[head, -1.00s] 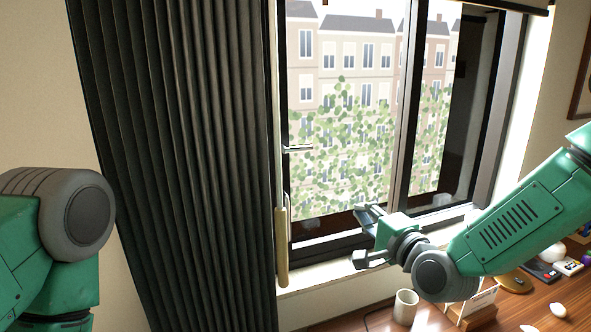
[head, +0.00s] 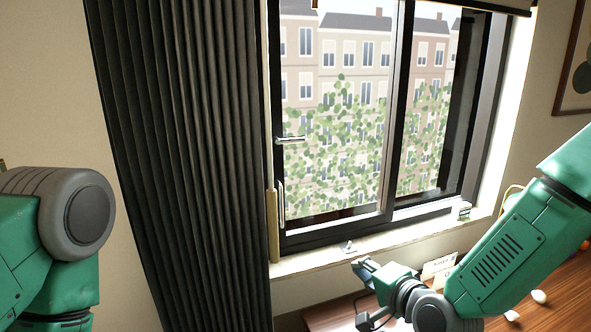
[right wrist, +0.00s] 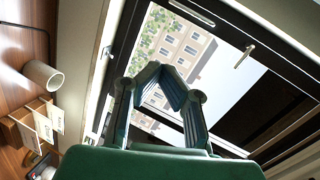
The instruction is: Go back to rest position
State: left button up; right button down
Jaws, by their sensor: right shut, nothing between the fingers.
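My right gripper (head: 364,268) is low in the head view, right of centre, in front of the wall below the window sill. It is shut and empty. In the right wrist view its two fingers (right wrist: 176,84) lean together at the tips, with the window behind them. My green right arm comes in from the right edge. Only the upper links of my left arm show at the left edge; my left gripper is out of view.
A window (head: 340,120) with a handle (head: 290,139) stands behind a sill (head: 400,240). A dark curtain (head: 185,150) hangs left. A wooden desk (head: 560,285) lies lower right. A white mug (right wrist: 43,75) and a wooden card holder (right wrist: 22,122) show in the wrist view.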

jog(key=s+d+f+n+g+h, duration=0.3)
jog(key=s+f+n+g, duration=0.35)
jog(key=s+f, duration=1.1)
jog(key=s+d+f+n+g+h, duration=0.1)
jog(key=s+d+f+n+g, duration=0.1)
jog(key=s+d, duration=0.35)
jog(key=s+d+f+n+g+h, duration=0.1)
jog(key=s+d+f+n+g, duration=0.15)
jog(key=s, duration=0.65)
jog(key=s+d+f+n+g+h, duration=0.1)
jog(key=s+d+f+g, duration=0.15)
jog(key=s, duration=0.45)
pick_arm(q)
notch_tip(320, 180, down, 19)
jog(key=b, duration=1.8)
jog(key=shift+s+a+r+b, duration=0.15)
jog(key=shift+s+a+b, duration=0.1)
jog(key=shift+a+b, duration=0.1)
pick_arm(e)
notch_tip(320, 180, down, 19)
jog(key=w, duration=0.1)
jog(key=shift+w+d, duration=0.15)
